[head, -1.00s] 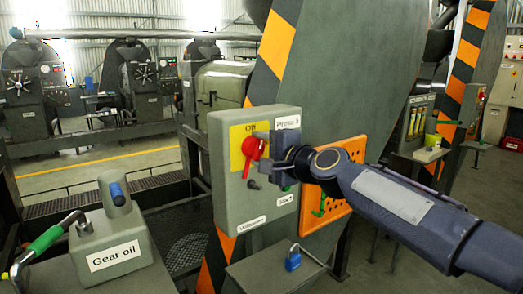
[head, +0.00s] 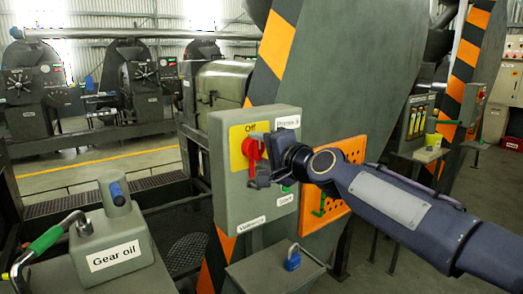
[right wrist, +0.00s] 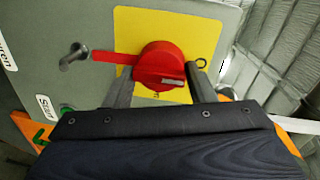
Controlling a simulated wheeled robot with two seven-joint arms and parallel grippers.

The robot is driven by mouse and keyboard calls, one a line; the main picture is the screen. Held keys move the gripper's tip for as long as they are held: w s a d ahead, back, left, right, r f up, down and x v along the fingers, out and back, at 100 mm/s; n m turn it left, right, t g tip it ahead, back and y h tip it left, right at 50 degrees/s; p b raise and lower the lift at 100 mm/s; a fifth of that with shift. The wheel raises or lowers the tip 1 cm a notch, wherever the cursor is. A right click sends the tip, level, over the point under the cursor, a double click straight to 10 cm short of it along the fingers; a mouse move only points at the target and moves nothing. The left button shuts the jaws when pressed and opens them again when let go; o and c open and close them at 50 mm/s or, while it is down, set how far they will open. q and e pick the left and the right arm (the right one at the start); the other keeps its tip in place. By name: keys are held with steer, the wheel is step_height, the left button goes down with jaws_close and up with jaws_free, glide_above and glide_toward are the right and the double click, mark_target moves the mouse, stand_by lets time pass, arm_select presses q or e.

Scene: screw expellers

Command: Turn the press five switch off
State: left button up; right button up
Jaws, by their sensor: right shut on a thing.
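The press five switch is a red rotary knob (head: 250,148) on a yellow plate (head: 237,134). The plate has a dark label that seems to read "Off" and sits on a grey-green control box (head: 233,200). In the right wrist view the red knob (right wrist: 158,62) shows a red arm reaching left. My right gripper (head: 262,168) is at the box front, and its fingers (right wrist: 165,82) lie on either side of the knob. It is shut on the knob. In the head view the gripper partly hides the knob. My left gripper is out of view.
A small tag (head: 288,122) tops the box; a dark peg (right wrist: 74,56) juts beside the knob. An orange perforated panel (head: 343,198) is behind my right wrist.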

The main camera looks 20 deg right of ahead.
steer(key=o, duration=0.8)
steer(key=shift+r, duration=0.35)
steer(key=shift+o, duration=0.6)
steer(key=shift+f, duration=0.2)
steer(key=shift+s+d, duration=0.15)
steer(key=shift+s, duration=0.2)
steer(key=b+v, duration=0.1)
steer(key=v, duration=0.6)
steer(key=s+f+n+g+h, duration=0.2)
steer(key=s+f+n+g, duration=0.8)
steer(key=s+f, duration=1.8)
step_height(320, 180, down, 4)
steer(key=shift+s+d+f, duration=0.15)
steer(key=shift+d+f, duration=0.05)
steer(key=shift+d, duration=0.1)
